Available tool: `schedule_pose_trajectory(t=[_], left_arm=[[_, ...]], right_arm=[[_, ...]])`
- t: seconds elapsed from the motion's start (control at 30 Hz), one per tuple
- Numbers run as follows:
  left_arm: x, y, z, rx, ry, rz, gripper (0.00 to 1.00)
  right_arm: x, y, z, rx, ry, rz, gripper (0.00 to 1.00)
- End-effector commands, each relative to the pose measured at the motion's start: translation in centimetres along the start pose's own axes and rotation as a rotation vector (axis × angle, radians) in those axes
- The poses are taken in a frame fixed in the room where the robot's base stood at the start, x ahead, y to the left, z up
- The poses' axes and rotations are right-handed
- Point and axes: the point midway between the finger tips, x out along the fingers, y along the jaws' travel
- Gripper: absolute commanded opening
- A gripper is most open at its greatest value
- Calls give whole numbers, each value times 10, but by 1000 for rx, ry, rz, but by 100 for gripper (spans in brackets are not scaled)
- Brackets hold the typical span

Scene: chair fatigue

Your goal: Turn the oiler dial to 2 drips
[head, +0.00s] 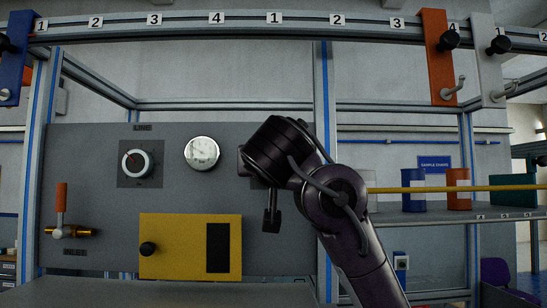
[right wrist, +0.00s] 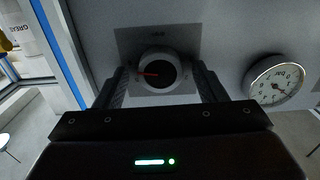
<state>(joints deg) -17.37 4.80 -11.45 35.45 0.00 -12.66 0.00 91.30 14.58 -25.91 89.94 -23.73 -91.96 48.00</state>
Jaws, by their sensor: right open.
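A round dial (right wrist: 159,73) with a pale ring, black centre and red pointer shows between my right gripper's fingers in the right wrist view. Its pointer aims left in that picture; its markings are too small to read. In the head view, this dial is hidden behind my right gripper (head: 258,188); only part of its dark plate (head: 256,183) shows. My right gripper (right wrist: 160,85) is open, one finger on each side of the dial. I cannot tell whether they touch it. My left gripper is out of view.
A gauge (head: 202,153) is close beside the dial; it also shows in the right wrist view (right wrist: 274,80). A second dial (head: 137,163) is farther left. Below are a yellow box (head: 190,247) and an orange-handled valve (head: 61,205). A blue-striped post (head: 323,100) stands right.

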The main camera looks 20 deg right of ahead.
Motion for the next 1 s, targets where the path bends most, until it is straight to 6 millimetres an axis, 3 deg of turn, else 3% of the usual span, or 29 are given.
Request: schedule_pose_trajectory(t=[0.1,0.23,0.6,1.0], left_arm=[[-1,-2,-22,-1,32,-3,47],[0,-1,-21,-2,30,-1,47],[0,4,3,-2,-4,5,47],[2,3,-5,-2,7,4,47]], right_arm=[[1,0,0,0,1,-1,65],[1,0,0,0,1,-1,65],[1,0,0,1,1,-1,20],[0,0,0,-87,2,-1,20]])
